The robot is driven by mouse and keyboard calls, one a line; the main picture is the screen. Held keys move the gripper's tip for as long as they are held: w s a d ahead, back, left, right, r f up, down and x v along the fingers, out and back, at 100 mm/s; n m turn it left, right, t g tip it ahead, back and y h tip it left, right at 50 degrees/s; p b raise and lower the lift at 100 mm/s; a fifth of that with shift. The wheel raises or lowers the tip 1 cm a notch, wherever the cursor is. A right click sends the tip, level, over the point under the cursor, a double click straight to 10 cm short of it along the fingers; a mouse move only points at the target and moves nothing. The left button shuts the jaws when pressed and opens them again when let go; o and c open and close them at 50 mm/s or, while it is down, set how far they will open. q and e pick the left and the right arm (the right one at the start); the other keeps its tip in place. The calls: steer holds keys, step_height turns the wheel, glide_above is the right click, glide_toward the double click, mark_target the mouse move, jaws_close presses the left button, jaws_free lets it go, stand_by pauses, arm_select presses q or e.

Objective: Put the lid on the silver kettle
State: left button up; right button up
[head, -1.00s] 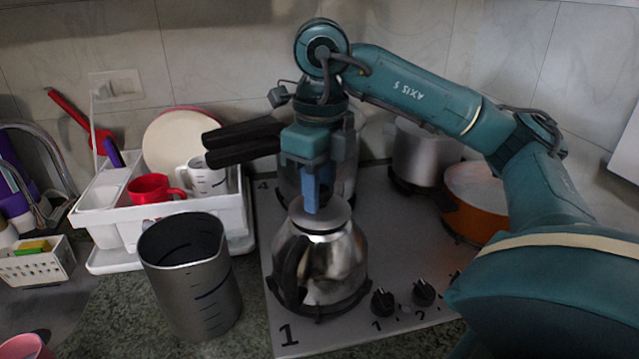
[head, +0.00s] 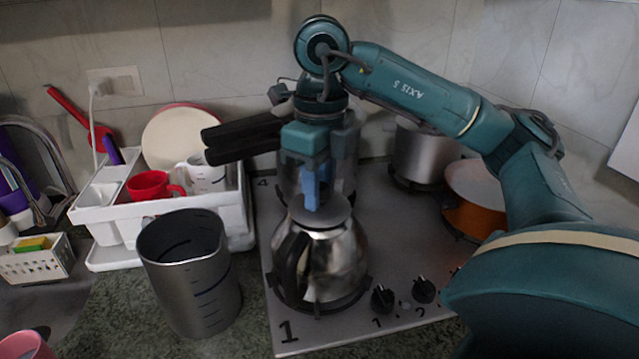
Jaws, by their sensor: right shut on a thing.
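The silver kettle (head: 335,262) stands on the front left burner of the stove, its dark handle facing left and toward me. The grey lid (head: 321,213) is at the kettle's top opening. It looks level, but I cannot tell whether it is fully seated. My right gripper (head: 312,190) points down from above, its blue fingers shut on the lid's knob, which the fingers hide. My left gripper is not in view.
A tall grey measuring jug (head: 190,275) stands left of the kettle. A clear container stands behind my gripper. A grey pot (head: 425,155) and an orange pan (head: 475,205) are at the right. A white dish rack (head: 150,222) holds cups and a plate.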

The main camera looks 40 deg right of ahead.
steer(key=shift+f, duration=0.4)
steer(key=o, duration=1)
steer(key=shift+o, duration=0.8)
steer(key=o, duration=0.4)
steer(key=shift+c, duration=0.2)
